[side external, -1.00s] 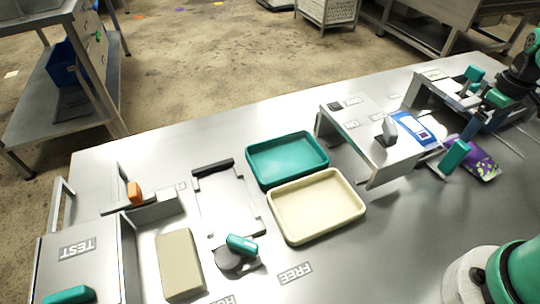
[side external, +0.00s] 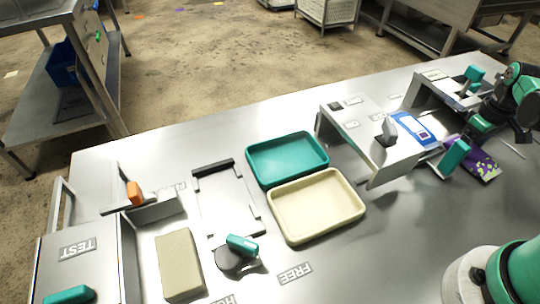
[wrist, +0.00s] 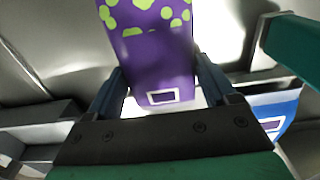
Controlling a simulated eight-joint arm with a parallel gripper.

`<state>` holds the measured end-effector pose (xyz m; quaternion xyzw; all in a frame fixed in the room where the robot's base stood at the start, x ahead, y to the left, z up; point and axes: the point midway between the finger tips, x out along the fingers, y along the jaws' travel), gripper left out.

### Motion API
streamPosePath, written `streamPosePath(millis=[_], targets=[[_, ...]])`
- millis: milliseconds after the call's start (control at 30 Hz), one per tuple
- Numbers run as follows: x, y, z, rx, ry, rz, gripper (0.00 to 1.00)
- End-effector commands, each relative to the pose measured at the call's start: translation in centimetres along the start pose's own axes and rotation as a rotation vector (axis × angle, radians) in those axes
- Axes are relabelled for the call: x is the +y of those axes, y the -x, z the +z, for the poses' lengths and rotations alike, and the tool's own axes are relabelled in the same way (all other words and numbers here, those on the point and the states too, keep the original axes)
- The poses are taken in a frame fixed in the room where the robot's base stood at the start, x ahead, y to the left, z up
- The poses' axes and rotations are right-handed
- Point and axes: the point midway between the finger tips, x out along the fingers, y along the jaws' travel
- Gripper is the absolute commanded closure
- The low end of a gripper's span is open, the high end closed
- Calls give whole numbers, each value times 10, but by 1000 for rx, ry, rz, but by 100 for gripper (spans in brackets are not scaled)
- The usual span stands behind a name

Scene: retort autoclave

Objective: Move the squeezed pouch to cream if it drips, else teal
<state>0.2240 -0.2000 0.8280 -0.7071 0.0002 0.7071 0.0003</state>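A purple pouch with green spots (side external: 482,164) lies on the table at the right, partly hidden behind a teal handle. My gripper (side external: 468,139) is low over its far end. In the wrist view my gripper (wrist: 162,85) is open, one finger on each side of the purple pouch (wrist: 155,50); I cannot tell if they touch it. No drip is visible. The teal tray (side external: 288,158) and cream tray (side external: 316,206) are empty.
The steel stand (side external: 375,150) with a grey upright piece and a teal handle (side external: 455,158) is close left of my gripper. A TEST box (side external: 80,250), a beige block (side external: 180,265) and a teal-handled round device (side external: 238,256) stand at the left.

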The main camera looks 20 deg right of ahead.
Motion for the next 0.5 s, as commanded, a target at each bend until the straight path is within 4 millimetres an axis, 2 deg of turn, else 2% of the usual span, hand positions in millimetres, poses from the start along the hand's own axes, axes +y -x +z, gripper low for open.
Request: streamPosePath(millis=[33,200,500], targets=[[0,0,0,0,0,0,40],[0,0,0,0,0,0,86],[0,2,0,0,0,0,86]])
